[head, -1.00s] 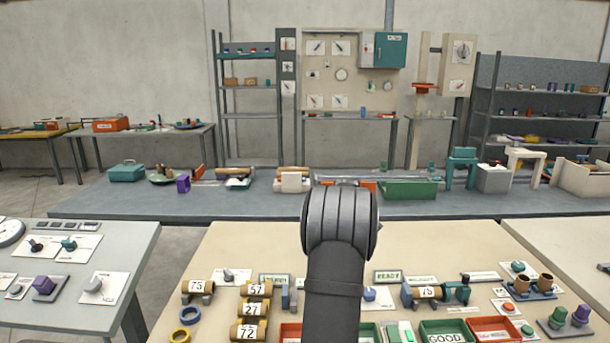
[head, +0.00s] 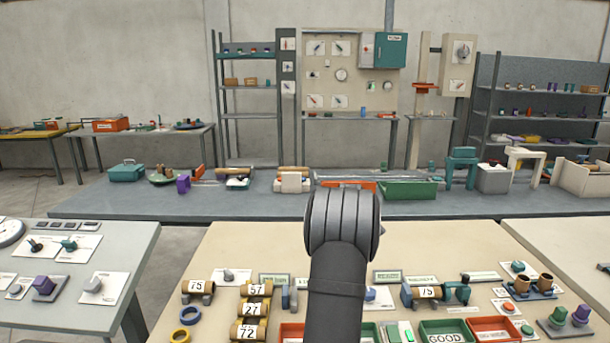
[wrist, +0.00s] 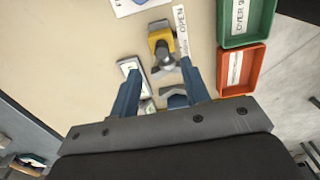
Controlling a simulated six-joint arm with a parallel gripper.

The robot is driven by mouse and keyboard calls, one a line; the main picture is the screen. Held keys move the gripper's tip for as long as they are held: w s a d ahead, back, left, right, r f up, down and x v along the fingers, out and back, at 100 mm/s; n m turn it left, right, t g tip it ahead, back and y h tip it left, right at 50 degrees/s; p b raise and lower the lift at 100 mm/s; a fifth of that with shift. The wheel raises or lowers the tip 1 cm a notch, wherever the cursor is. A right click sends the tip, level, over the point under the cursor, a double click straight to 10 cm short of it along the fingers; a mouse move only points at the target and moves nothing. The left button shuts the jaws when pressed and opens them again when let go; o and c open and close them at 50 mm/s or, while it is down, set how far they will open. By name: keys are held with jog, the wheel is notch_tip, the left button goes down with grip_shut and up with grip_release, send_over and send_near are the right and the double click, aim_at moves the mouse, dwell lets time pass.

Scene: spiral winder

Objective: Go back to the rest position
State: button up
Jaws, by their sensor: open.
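My gripper (wrist: 160,88) shows in the wrist view with its two blue fingers apart and nothing between them. It hangs above the cream table (wrist: 75,62). A yellow and grey device (wrist: 161,45) lies beyond the fingertips, beside a label reading OPEN. In the head view only my dark arm shows, rising in front of the cream table; my gripper is hidden there.
Green (wrist: 245,20) and orange (wrist: 241,68) trays lie right of the fingers in the wrist view. In the head view, numbered spools (head: 250,309), a spool in a blue winder (head: 428,292) and a GOOD tray (head: 447,331) stand on the table. Above the table is free room.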

notch_tip(320, 180, up, 9)
jog(key=s+a+r+t+h, duration=0.2)
jog(key=s+a+t, duration=0.1)
jog(key=s+a, duration=0.2)
jog(key=shift+s+a+r, duration=0.4)
jog(key=shift+s, duration=0.75)
dwell(3.3)
